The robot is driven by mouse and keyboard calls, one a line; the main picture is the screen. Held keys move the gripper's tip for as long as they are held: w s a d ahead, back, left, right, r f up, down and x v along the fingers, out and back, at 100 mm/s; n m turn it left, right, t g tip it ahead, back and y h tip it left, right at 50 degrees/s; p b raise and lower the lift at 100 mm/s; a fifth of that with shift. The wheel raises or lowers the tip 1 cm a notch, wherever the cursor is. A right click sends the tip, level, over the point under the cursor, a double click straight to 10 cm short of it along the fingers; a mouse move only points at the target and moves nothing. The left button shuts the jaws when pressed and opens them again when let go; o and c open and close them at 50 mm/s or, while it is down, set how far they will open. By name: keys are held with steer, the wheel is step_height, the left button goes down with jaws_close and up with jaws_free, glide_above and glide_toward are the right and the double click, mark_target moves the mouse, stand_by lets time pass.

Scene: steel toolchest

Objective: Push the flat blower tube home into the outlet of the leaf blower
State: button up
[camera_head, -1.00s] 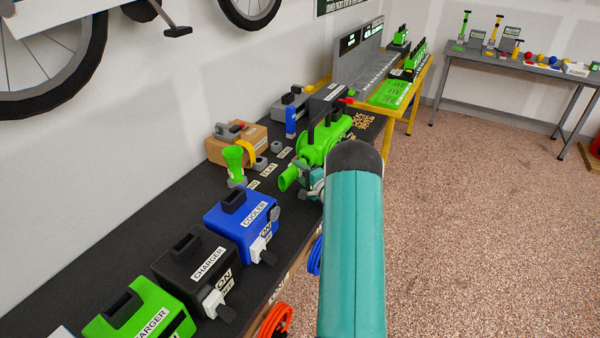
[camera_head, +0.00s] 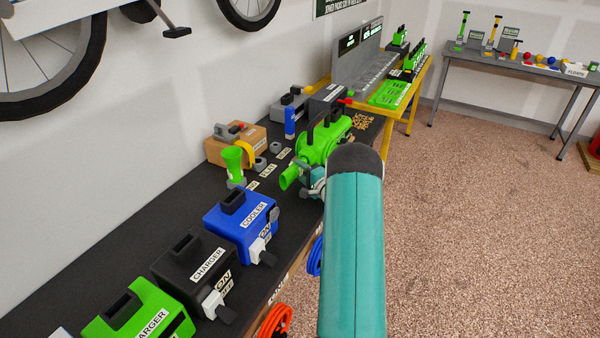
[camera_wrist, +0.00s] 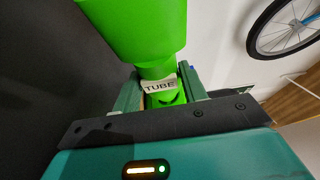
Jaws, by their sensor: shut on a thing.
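The green leaf blower (camera_head: 325,139) with its dark handle lies on the black bench, beyond the end of my teal arm. A green cylindrical piece (camera_head: 288,179) with an open end points from it toward the lower left. I cannot tell whether this is the outlet or the held tube. In the wrist view my gripper (camera_wrist: 161,74) is shut on a green tube with a "TUBE" label (camera_wrist: 159,86). A wider green part (camera_wrist: 135,30) lies above the label, in line with it. In the head view my arm hides most of the gripper, and the joint between tube and outlet cannot be made out.
A green funnel-shaped piece (camera_head: 234,161) stands on the bench left of the blower. A cardboard box (camera_head: 225,148) is behind, by the wall. The floor at right is clear.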

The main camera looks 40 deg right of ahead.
steer(key=shift+w+d, duration=0.25)
steer(key=shift+d, duration=0.45)
steer(key=shift+w+d, duration=0.25)
steer(key=shift+d, duration=0.45)
steer(key=o, duration=1.2)
steer(key=shift+s, duration=0.15)
steer(key=s, duration=1.3)
steer(key=shift+s+a, duration=0.25)
steer(key=shift+a, duration=0.1)
